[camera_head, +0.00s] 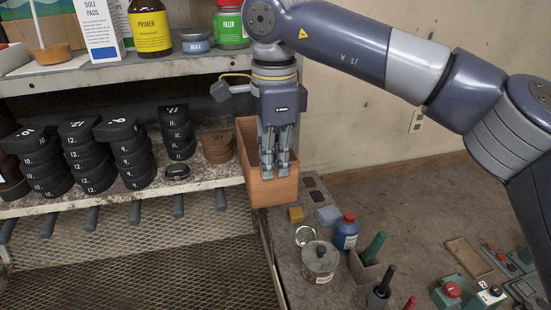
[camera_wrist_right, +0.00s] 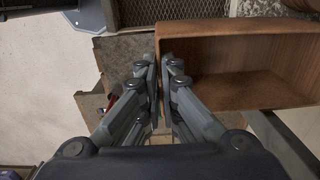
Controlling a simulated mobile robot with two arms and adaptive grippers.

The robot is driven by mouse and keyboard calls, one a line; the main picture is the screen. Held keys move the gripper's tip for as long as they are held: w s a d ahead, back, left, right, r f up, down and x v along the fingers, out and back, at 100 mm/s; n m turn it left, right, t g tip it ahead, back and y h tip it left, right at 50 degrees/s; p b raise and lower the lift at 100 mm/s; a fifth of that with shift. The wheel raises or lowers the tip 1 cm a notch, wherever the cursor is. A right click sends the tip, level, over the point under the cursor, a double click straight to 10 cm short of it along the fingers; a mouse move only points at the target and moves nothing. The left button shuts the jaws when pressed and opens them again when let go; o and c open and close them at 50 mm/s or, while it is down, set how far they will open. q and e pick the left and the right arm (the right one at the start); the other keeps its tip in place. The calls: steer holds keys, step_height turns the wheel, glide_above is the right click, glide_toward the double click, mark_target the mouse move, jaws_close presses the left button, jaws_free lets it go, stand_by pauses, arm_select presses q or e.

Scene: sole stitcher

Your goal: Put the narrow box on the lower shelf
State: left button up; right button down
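The narrow box (camera_head: 272,193) is an open-topped wooden box at the right end of the lower shelf (camera_head: 215,176). Its front end reaches out past the shelf's front edge. I cannot tell whether its underside touches the shelf. My right gripper (camera_head: 276,170) points down at the box, its fingers close together. In the right wrist view, the gripper (camera_wrist_right: 163,68) has its fingertips on either side of one wall of the box (camera_wrist_right: 240,95), whose inside looks empty. My left gripper is not in view.
Stacks of black heel pieces (camera_head: 135,155) and a brown stack (camera_head: 217,147) stand left of the box. The upper shelf (camera_head: 130,68) holds bottles and tins. Below right, a bench carries a jar (camera_head: 319,262), a blue bottle (camera_head: 345,231) and tools.

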steer(key=shift+w+a+f+p, duration=0.1)
steer(key=shift+w+a+p, duration=0.3)
steer(key=shift+w, duration=0.75)
steer(key=shift+w+a+r+p, duration=0.1)
steer(key=shift+w+a+p, duration=0.25)
steer(key=shift+w, duration=0.85)
steer(key=shift+w+a+f+p, duration=0.1)
steer(key=shift+w+a+p, duration=0.3)
steer(key=shift+w, duration=0.75)
steer(key=shift+w+f, duration=0.1)
steer(key=shift+f, duration=0.35)
steer(key=c, duration=1.7)
jaws_free()
steer(key=shift+c, duration=0.7)
